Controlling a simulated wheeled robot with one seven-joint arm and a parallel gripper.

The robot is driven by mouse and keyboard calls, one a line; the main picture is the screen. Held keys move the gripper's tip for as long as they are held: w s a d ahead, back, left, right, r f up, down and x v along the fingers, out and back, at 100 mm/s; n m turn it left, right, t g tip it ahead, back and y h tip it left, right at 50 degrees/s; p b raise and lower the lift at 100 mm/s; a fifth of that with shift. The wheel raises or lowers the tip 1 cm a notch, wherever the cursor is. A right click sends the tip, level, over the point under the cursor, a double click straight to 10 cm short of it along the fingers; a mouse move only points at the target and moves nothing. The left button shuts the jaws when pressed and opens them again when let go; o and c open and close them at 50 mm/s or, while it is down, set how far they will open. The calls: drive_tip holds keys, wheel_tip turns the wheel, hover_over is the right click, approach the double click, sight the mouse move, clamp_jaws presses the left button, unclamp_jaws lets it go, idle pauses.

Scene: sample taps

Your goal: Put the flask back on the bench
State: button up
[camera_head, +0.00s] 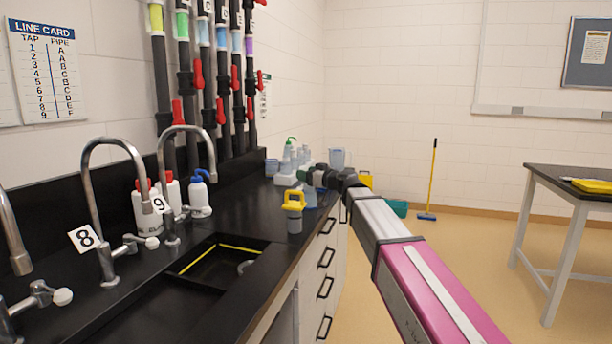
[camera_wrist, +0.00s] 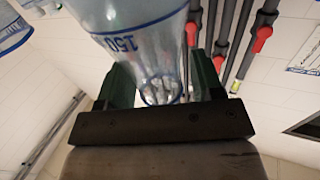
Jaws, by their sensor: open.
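The flask (camera_wrist: 150,50) is clear with a blue "150" mark and fills the space between my fingers in the wrist view. In the head view its bluish lower part (camera_head: 310,198) shows below my gripper (camera_head: 308,177), at the black bench (camera_head: 240,218), close to its front edge. It looks to rest on the bench. My gripper (camera_wrist: 162,80) is open, with one green finger on each side of the flask. Whether either finger touches the glass cannot be told. My gripper and wrist hide the flask's upper part in the head view.
A yellow-topped grey container (camera_head: 294,212) stands just left of the flask. White bottles and a rack (camera_head: 288,178) stand behind. A sunken sink (camera_head: 222,262), taps (camera_head: 185,150) and wash bottles (camera_head: 199,195) are to the left. Drawer handles (camera_head: 326,258) line the bench front.

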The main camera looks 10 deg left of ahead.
drive_tip(key=v, duration=1.1)
drive_tip(key=s+d+f+m+g+h, duration=0.1)
drive_tip(key=s+d+f+m+h, duration=0.3)
drive_tip(key=f, duration=0.6)
drive_tip(key=d+f+g+h, duration=0.1)
drive_tip(key=d+f, duration=0.6)
drive_tip(key=f, duration=0.2)
drive_tip(key=s+d+f+m+g+h, duration=0.25)
drive_tip(key=d+f, duration=0.25)
drive_tip(key=f, duration=0.5)
drive_tip(key=s+d+f+m+g+h, duration=0.2)
drive_tip(key=s+d+f+m+h, duration=0.1)
drive_tip(key=s+d+f, duration=0.3)
drive_tip(key=s+d+f+m+g+h, duration=0.1)
drive_tip(key=s+d+f+m+h, duration=0.2)
drive_tip(key=d+f, duration=0.7)
drive_tip(key=s+d+h, duration=0.2)
drive_tip(key=s+d, duration=0.1)
drive_tip(key=s, duration=0.1)
drive_tip(key=shift+s+f+g, duration=0.15)
drive_tip(key=shift+s+g, duration=0.15)
drive_tip(key=shift+g, duration=0.05)
drive_tip(key=shift+a+h, duration=0.1)
drive_tip(key=shift+h, duration=0.15)
drive_tip(key=shift+c, duration=0.3)
